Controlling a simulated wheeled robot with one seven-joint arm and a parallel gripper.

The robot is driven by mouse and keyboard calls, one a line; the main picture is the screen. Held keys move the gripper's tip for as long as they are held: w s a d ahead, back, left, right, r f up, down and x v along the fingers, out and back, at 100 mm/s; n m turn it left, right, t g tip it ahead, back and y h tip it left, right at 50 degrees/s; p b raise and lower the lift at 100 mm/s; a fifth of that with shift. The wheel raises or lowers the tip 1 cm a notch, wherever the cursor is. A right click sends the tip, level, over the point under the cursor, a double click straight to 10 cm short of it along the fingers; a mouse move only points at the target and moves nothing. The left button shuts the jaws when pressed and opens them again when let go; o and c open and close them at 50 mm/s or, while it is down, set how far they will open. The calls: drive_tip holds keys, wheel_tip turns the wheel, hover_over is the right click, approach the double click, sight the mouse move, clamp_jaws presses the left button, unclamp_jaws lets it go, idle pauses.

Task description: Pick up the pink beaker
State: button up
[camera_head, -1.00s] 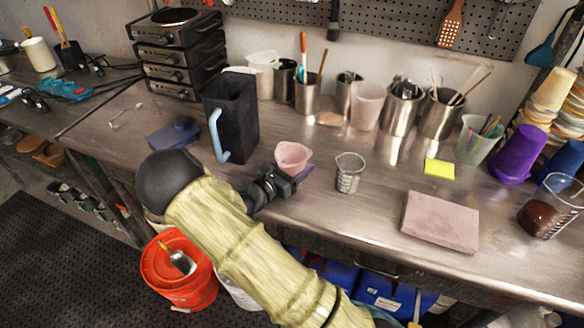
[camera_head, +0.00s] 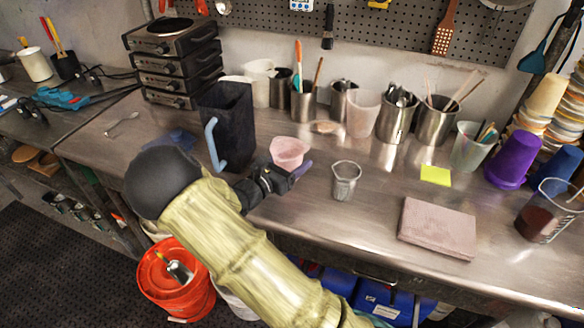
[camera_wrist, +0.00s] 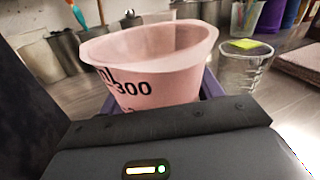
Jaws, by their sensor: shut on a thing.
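The pink beaker (camera_head: 289,151) is a small, wide-mouthed cup at the front of the metal bench. In the wrist view the pink beaker (camera_wrist: 150,62) stands close in front of my gripper, with "300" printed on its side. My gripper (camera_head: 292,172) is shut on the beaker, and a purple finger shows at its right side. In the wrist view the fingers of my gripper (camera_wrist: 160,100) lie on both sides of the beaker, mostly hidden behind the gripper body. The beaker is roughly upright. I cannot tell whether its base touches the bench.
A clear glass beaker (camera_head: 345,181) stands just right of my gripper. A tall black pitcher (camera_head: 229,125) with a blue handle stands left. Metal canisters (camera_head: 397,118) of tools line the back. A pink-grey block (camera_head: 438,228) lies at the right front.

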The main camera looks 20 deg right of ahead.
sight(298, 142)
drive_tip(key=shift+r, duration=2.55)
drive_tip(key=shift+w, duration=0.1)
